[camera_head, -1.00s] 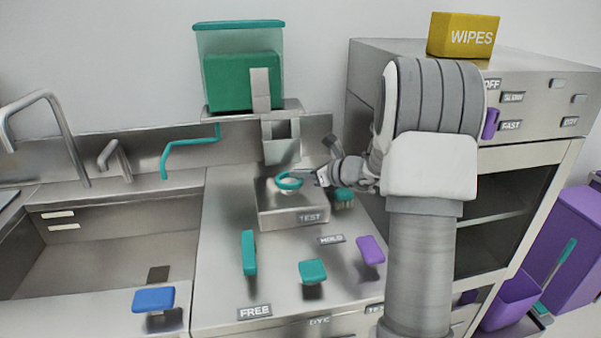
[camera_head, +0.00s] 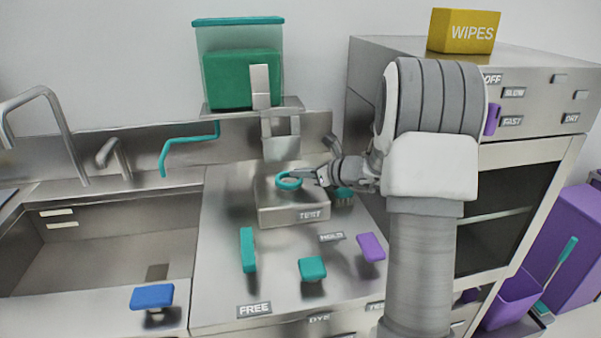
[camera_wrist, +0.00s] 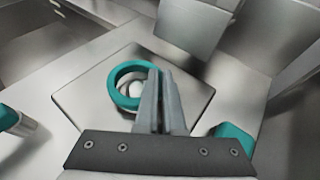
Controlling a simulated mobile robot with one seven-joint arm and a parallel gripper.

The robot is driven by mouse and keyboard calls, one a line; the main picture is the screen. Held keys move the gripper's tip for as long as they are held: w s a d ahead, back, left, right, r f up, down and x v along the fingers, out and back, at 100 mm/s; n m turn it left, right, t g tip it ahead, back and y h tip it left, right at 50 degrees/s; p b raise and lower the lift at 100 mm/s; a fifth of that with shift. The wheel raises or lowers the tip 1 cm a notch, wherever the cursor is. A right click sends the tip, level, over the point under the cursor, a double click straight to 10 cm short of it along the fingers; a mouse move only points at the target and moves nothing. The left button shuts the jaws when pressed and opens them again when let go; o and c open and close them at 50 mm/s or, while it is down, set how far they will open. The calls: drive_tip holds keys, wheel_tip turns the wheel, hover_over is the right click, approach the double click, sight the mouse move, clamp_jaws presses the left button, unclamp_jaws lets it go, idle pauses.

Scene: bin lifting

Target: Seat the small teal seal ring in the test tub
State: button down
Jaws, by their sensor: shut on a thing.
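The teal seal ring (camera_head: 289,180) is over the raised block labelled TEST, the test tub (camera_head: 293,215), near the middle of its top. My gripper (camera_head: 314,176) is shut on the ring's right side. In the wrist view the ring (camera_wrist: 119,75) sits to the left of the shut fingers (camera_wrist: 160,95), and a pale round opening or fitting shows through it. The tub's top (camera_wrist: 190,100) spreads below. I cannot tell whether the ring touches the tub or hovers just above it.
A metal spout (camera_head: 281,140) hangs behind the tub, below a green-filled container (camera_head: 240,75). A teal brush (camera_head: 344,194) is close to the tub's right. Teal (camera_head: 312,268) and purple (camera_head: 370,247) handles stand in front. The sink (camera_head: 100,235) is at left.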

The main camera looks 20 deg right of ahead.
drive_tip(key=shift+f+b, duration=0.35)
drive_tip(key=shift+f, duration=0.1)
idle(0.3)
drive_tip(key=c, duration=1)
unclamp_jaws()
drive_tip(key=shift+o, duration=0.2)
